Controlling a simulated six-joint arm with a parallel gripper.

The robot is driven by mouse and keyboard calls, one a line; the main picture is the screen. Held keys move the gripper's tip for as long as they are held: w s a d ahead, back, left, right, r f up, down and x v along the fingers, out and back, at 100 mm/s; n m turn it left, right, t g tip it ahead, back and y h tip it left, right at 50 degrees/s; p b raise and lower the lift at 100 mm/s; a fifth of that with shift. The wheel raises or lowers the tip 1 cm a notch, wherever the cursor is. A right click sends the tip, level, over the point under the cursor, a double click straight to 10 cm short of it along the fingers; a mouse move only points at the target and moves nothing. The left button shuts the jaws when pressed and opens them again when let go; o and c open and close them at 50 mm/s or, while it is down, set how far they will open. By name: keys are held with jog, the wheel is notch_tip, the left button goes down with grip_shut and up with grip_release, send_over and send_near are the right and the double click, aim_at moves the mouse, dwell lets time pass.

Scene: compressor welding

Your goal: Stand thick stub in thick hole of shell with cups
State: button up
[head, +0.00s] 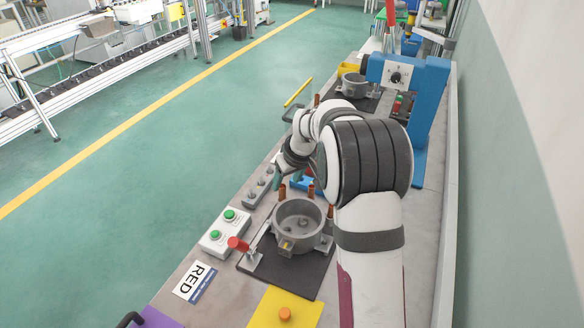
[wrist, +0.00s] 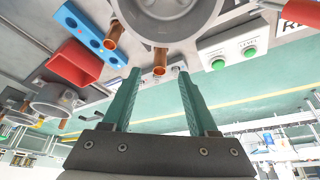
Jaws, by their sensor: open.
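A round grey shell (head: 299,228) stands on a dark plate near the front of the bench. Its rim also shows at the top of the wrist view (wrist: 170,28). One copper stub (wrist: 160,62) is at the shell's edge, just beyond and between my fingertips. A second copper stub (wrist: 114,36) is close to the blue block (wrist: 82,26). Another copper piece (head: 330,212) is at the shell's right side. I cannot tell which stub is thick, and the thick hole is not clear. My gripper (wrist: 157,76) is open and empty behind the shell, its teal fingers apart.
A red bin (wrist: 75,62) is beside the blue block. A second shell (head: 353,86) and a blue machine (head: 428,85) are farther back. A yellow plate (head: 262,308) lies in front.

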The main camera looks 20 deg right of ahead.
jog(key=v, duration=0.8)
jog(key=shift+r, duration=0.4)
jog(key=shift+s, duration=0.15)
jog(key=s+a+r+m+g, duration=0.25)
jog(key=s+a, duration=0.55)
jog(key=s, duration=0.5)
jog(key=s+a+f+m+g, duration=0.1)
jog(key=s+a+f+m, duration=0.1)
jog(key=s, duration=0.9)
jog(key=s+a+f+m+g+y, duration=0.1)
jog(key=s+a+f+m, duration=0.1)
jog(key=s, duration=0.9)
jog(key=shift+a+m, duration=0.55)
jog(key=shift+a, duration=0.2)
jog(key=shift+s, duration=0.15)
